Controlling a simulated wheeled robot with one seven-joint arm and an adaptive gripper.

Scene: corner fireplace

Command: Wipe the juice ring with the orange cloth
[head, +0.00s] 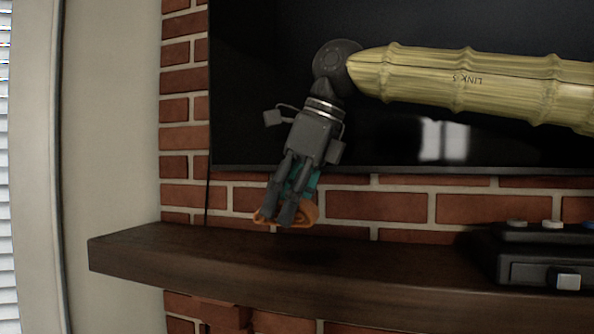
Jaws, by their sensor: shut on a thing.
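My gripper (280,218) points down over the left part of the dark wooden mantel shelf (160,258). It is shut on the orange cloth (307,213), which bulges out on both sides of the fingertips. The cloth looks just above the shelf; I cannot tell whether it touches. A teal patch (310,184) shows beside and behind the fingers; I cannot tell what it belongs to. I cannot make out the juice ring on the shelf. A darker patch lies on the wood below the cloth, perhaps a shadow.
A black box-like device (530,262) with knobs stands at the shelf's right end. A large dark screen (270,90) hangs on the brick wall (400,207) behind my arm. The shelf's left end and the stretch between cloth and device look clear.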

